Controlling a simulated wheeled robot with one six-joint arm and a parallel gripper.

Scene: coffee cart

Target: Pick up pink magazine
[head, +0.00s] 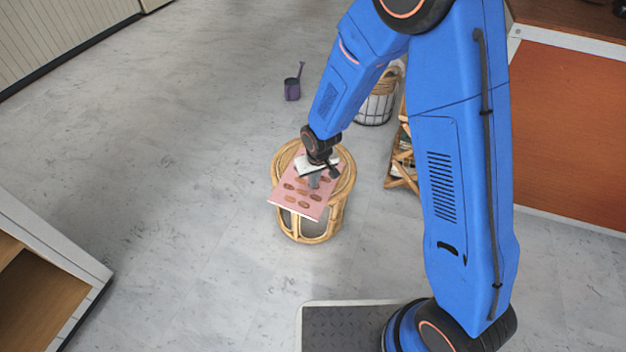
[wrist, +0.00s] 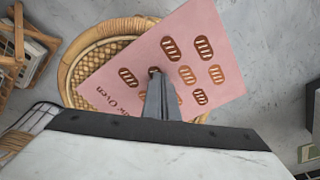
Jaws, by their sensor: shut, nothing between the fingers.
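The pink magazine (head: 301,203) has brown bread-loaf pictures on its cover. It lies on a round rattan stool (head: 309,231) and sticks out past the stool's rim at the front left. In the wrist view, the magazine (wrist: 213,50) shows some dark lettering, with the stool's woven top (wrist: 88,70) beside it. My gripper (head: 314,182) is over the magazine, pointing down. In the wrist view, its fingers (wrist: 161,84) are together and cover part of the cover print. I cannot tell whether the fingertips touch the magazine.
A wire basket (head: 376,108) stands behind the stool, with a rattan rack (head: 402,160) to its right. A small dark purple scoop-like object (head: 293,88) is on the floor. A cabinet (head: 40,285) stands at left. The floor left of the stool is clear.

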